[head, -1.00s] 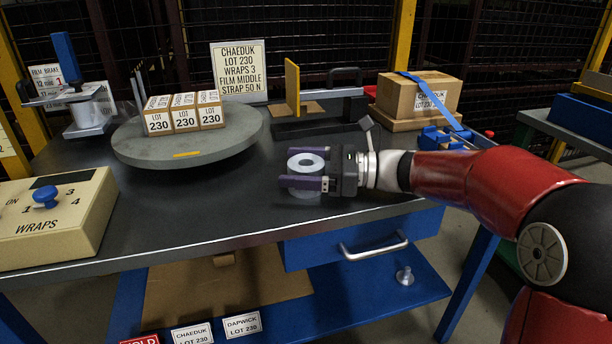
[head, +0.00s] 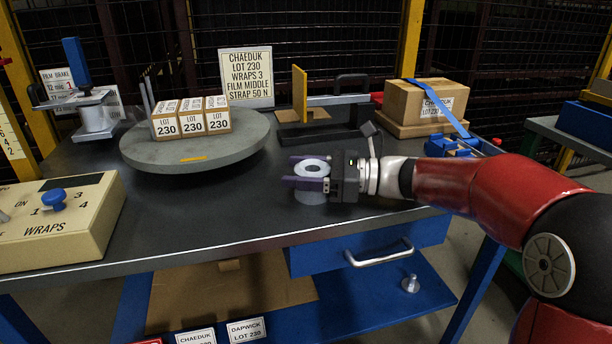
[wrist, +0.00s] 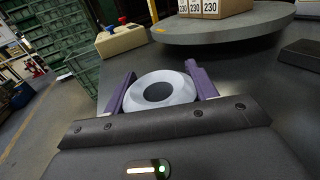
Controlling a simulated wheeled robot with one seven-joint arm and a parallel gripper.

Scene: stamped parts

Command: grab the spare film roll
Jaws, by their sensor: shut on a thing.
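The spare film roll (head: 311,197) is a short pale cylinder with a dark core hole, upright at the front middle of the table. My gripper (head: 308,171) reaches it from the right, with one purple finger on each side of it, shut on it. In the wrist view the roll (wrist: 181,90) sits between the two fingers (wrist: 160,90), its top ring and dark hole facing the camera. The fingers hide part of its side. I cannot tell whether its base touches the table.
A grey turntable (head: 240,150) with three LOT 230 boxes (head: 192,121) stands to the left. Behind are a yellow upright plate (head: 300,93) and a strapped carton (head: 425,97). A WRAPS control box (head: 75,225) is at the left front. The table front (head: 215,225) is clear.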

